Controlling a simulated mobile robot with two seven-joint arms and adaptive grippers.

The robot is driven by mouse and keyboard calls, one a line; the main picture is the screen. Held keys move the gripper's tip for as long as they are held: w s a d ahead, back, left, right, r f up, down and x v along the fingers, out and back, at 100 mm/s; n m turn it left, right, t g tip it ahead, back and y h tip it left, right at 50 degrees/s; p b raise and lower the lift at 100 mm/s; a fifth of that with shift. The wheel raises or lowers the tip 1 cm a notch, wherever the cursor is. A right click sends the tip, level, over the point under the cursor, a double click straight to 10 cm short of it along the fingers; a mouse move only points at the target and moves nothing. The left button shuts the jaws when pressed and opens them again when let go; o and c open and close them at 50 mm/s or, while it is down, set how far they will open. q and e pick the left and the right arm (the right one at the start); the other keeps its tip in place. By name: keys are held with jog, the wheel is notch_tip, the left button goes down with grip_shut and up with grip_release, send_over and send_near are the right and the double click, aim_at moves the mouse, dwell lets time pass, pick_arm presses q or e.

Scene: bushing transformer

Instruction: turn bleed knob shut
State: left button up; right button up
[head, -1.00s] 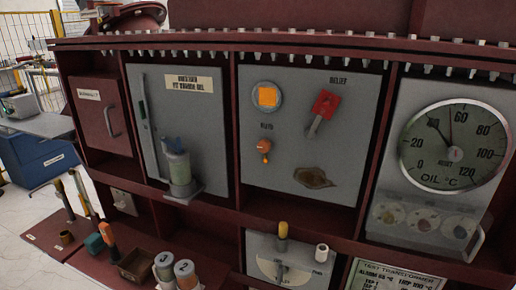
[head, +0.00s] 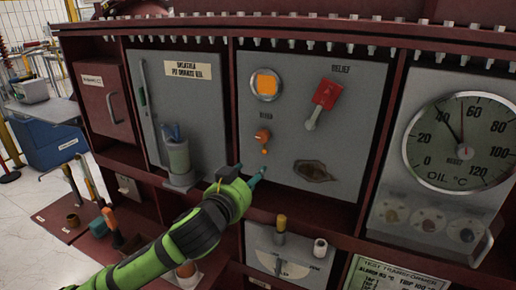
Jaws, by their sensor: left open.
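The bleed knob (head: 263,135) is a small orange knob on the grey middle panel, under its label and below the square orange window. A smaller orange piece shows just under it. My left arm, green and black, comes in from the lower left. My left gripper (head: 262,174) is at the panel's lower left edge, below the knob and apart from it. It looks small and teal-tipped, and it is open with nothing seen in it. My right gripper is not in view.
A red relief lever (head: 325,95) sits up and right of the knob. A dark brown patch (head: 314,171) is below it. A grey cylinder on a bracket (head: 179,160) juts out at left. The oil gauge (head: 459,143) is at right.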

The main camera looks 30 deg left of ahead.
pick_arm(q)
jog(key=t, duration=0.2)
send_near(261, 138)
jog(key=w, duration=0.3)
jog(key=w+p, duration=0.1)
jog(key=w, duration=0.1)
jog(key=w+a+p, duration=0.1)
jog(key=w, duration=0.2)
jog(key=shift+r+p, duration=0.15)
jog(key=shift+p, duration=0.2)
jog(key=shift+w+m, duration=0.3)
jog(key=shift+w, duration=0.4)
grip_shut()
